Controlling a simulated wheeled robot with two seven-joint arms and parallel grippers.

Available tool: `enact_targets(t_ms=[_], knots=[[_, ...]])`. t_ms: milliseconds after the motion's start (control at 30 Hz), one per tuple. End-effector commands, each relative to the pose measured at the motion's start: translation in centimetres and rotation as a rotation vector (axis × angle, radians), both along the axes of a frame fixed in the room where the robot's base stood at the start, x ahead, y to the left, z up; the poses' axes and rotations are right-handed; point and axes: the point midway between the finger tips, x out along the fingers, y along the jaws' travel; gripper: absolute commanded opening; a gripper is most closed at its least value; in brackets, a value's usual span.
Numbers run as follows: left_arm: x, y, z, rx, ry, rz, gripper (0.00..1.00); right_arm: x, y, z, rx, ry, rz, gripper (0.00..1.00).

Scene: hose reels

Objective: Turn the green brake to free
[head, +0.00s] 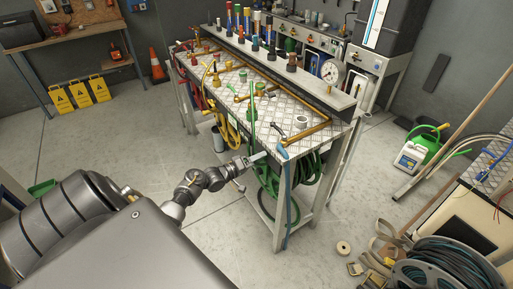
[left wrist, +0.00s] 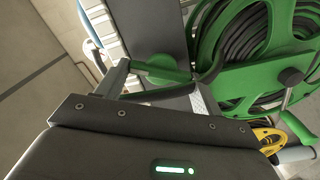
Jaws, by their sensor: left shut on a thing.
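The green hose reel (head: 268,178) hangs under the front end of the workbench, with dark green hose wound on it. It fills the upper right of the left wrist view (left wrist: 205,45). My left gripper (head: 250,159) reaches in from the left at the bench's front edge, beside this reel. In the left wrist view a green lever piece (left wrist: 165,73), which looks like the green brake, lies between the fingers of my left gripper (left wrist: 155,83), which is shut on it. The fingers hide part of it. Its exact setting cannot be told. My right gripper is not in view.
The bench top (head: 225,85) carries brass pipes, valves and colored handles. A blue hose (head: 289,205) hangs at its front corner. A large loose reel (head: 445,270) lies at the lower right. Yellow signs (head: 80,95) and a cone (head: 157,65) stand at the back left. Floor left of the bench is clear.

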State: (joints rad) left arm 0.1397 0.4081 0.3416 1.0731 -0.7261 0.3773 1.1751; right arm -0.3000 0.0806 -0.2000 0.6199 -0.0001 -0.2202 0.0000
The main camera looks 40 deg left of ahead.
Motion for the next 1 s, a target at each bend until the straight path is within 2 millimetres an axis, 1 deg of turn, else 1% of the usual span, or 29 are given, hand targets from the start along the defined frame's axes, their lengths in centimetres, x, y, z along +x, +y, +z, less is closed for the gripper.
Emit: enact_targets(t_ms=[33, 100, 300, 500, 733, 1000], knots=[[0.1, 0.1, 0.4, -0.043, 0.011, 0.004, 0.45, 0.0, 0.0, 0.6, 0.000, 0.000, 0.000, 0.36], [0.1, 0.1, 0.3, -0.105, 0.029, 0.002, 0.45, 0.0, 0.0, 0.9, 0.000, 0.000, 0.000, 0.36], [0.1, 0.2, 0.2, -0.261, 0.076, 0.003, 0.44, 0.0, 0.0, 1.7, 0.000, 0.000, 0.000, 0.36], [0.1, 0.2, 0.1, -0.382, 0.112, 0.003, 0.44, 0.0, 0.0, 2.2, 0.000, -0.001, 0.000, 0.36], [0.1, 0.2, 0.0, -0.464, 0.136, 0.003, 0.44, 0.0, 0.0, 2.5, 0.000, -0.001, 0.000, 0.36], [0.1, 0.2, -0.1, -0.496, 0.147, 0.003, 0.44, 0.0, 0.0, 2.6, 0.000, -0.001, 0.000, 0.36]])
